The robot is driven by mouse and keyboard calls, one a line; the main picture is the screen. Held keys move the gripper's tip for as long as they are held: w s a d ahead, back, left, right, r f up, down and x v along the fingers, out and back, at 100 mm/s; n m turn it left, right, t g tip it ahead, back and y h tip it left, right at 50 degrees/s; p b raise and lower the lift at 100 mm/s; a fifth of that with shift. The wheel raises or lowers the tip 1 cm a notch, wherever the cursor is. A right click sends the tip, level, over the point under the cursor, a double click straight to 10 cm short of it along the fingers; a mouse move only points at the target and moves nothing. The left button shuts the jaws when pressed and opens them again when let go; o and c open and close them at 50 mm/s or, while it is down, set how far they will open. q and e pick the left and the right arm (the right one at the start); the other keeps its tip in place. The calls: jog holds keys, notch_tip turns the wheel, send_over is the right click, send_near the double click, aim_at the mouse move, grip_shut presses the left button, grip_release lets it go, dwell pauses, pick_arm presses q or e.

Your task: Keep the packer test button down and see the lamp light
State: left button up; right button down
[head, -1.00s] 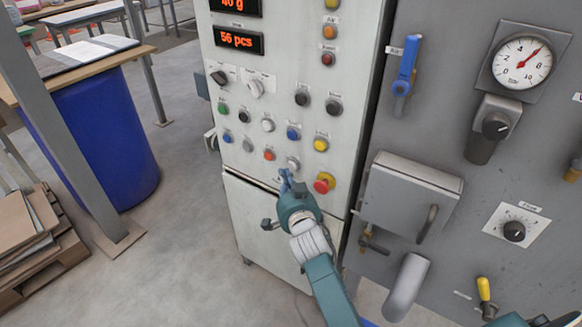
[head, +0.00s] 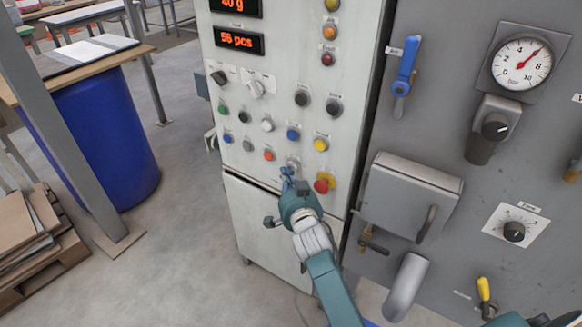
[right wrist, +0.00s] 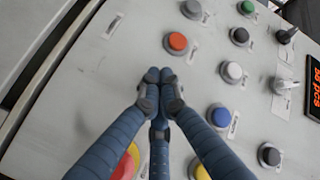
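The light control panel (head: 230,158) carries rows of coloured buttons and lamps; their labels are too small to read, so I cannot tell which is the packer test button. An amber lamp (head: 329,31) and a red lamp (head: 327,59) sit higher up; neither clearly glows. My left gripper is out of view.
A red mushroom button (head: 323,183) sits close right of my gripper. An orange button (head: 268,155), a blue button (head: 292,134) and a yellow button (head: 320,145) are near. A grey machine with a gauge (head: 521,62) stands to the right.

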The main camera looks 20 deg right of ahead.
jog(key=shift+w+d, duration=0.3)
jog(key=shift+d, duration=0.1)
dwell(2.1)
dwell(0.5)
jog(key=shift+s+a, duration=0.6)
jog(key=shift+a, duration=0.1)
